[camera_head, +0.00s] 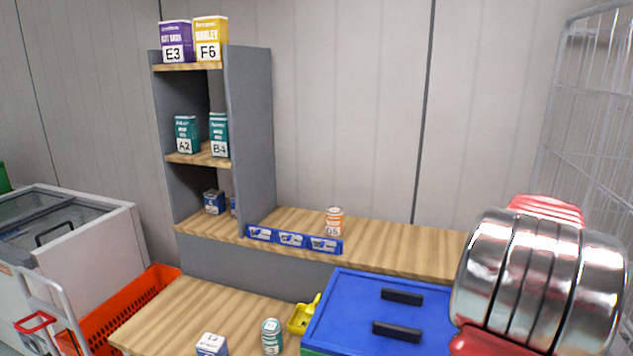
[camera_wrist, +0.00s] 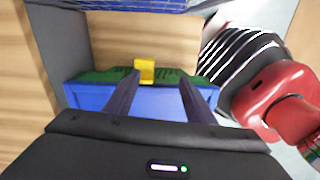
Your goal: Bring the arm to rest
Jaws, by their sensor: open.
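My gripper (camera_wrist: 160,78) shows in the wrist view with its two dark fingers apart. A small yellow thing (camera_wrist: 145,70) shows between the fingers, near the left fingertip. I cannot tell how far beyond the fingers it is, and nothing is seen clamped. Blue (camera_wrist: 140,98) and green (camera_wrist: 95,76) surfaces lie behind the fingers. My gripper does not show in the head view.
A blue-lidded chest (camera_head: 352,303) with black handles stands front centre, a yellow scoop (camera_head: 300,318) beside it. Tins stand on the wooden counter (camera_head: 190,305). A grey shelf (camera_head: 250,140) holds boxes. A red-orange tote (camera_head: 120,312) and wire cage (camera_head: 590,110) flank the scene.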

